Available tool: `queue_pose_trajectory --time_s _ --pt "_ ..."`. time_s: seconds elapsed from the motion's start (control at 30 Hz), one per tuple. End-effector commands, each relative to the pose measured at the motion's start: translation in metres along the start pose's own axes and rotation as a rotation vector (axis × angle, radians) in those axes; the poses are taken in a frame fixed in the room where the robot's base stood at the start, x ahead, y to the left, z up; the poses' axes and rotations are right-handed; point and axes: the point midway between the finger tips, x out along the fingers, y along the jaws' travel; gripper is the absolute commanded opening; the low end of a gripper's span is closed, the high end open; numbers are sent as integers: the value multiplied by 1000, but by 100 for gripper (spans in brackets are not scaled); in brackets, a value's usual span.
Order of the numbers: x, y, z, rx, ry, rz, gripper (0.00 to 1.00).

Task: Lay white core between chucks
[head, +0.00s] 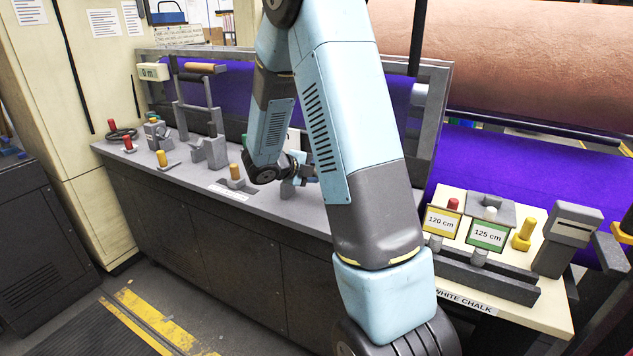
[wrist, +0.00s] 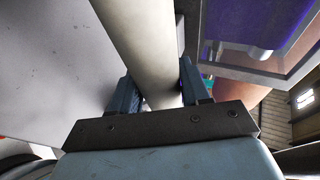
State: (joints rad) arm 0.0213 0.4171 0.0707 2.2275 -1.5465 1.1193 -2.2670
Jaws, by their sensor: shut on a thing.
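The white core (wrist: 148,40) is a smooth pale tube that runs from the top of the wrist view down between my two fingers. My gripper (wrist: 162,92) is shut on it, with one dark blue finger on each side. In the head view my arm covers most of the gripper, which is low over the bench; a small white patch beside it may be the core. A grey bracket (head: 209,152) and a grey stand (head: 288,188) are on the bench. I cannot tell for sure which fittings are the chucks.
Purple felt (head: 525,185) lies behind. A cream side table (head: 520,290) at right holds cards marked 120 cm (head: 441,221) and 125 cm (head: 487,234).

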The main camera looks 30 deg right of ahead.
Motion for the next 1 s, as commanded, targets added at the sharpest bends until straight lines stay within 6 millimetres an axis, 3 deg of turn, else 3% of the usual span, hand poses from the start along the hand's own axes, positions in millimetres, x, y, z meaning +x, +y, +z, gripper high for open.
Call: queue_pose_trajectory --time_s 1.0 --pt "-14 -31 -4 2 -1 -1 0"
